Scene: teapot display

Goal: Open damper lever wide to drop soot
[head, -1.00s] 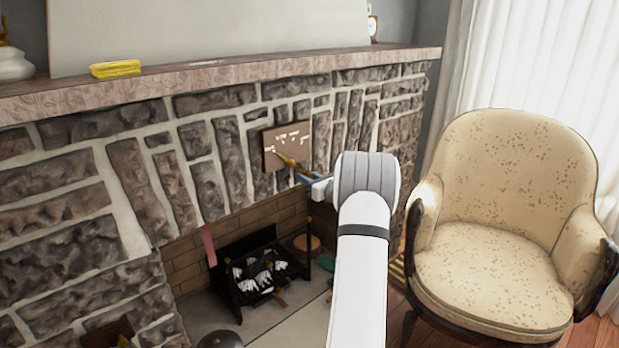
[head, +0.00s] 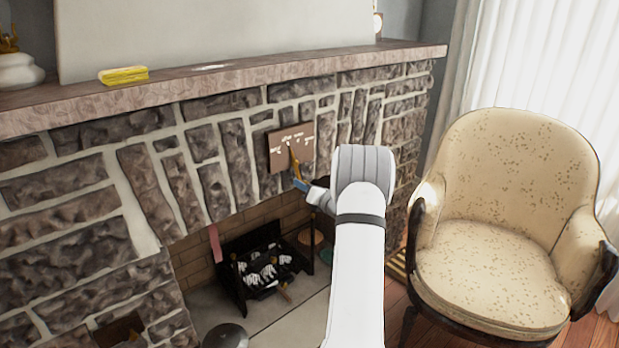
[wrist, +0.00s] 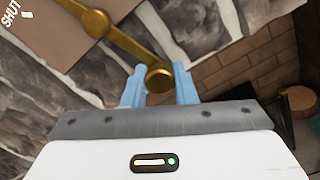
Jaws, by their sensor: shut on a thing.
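The brass damper lever (head: 294,160) is mounted on a brown plate (head: 278,158) with white lettering, on the stone fireplace front. In the head view it slopes steeply down from the plate. In the wrist view the lever (wrist: 133,45) runs from a round pivot down to a round knob (wrist: 158,80). My gripper (wrist: 158,72) has its blue fingers shut on the knob, one on each side; it also shows in the head view (head: 301,186). The word "SHUT" is readable on the plate (wrist: 52,25) in the wrist view. The rest of the lettering is too small to read.
The firebox below holds a black grate (head: 265,270) with pale-ended logs, and a red strip (head: 214,243) hangs at its left. The mantel (head: 220,83) juts out above, with a yellow cloth-like item (head: 123,75). An armchair (head: 505,230) stands at right.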

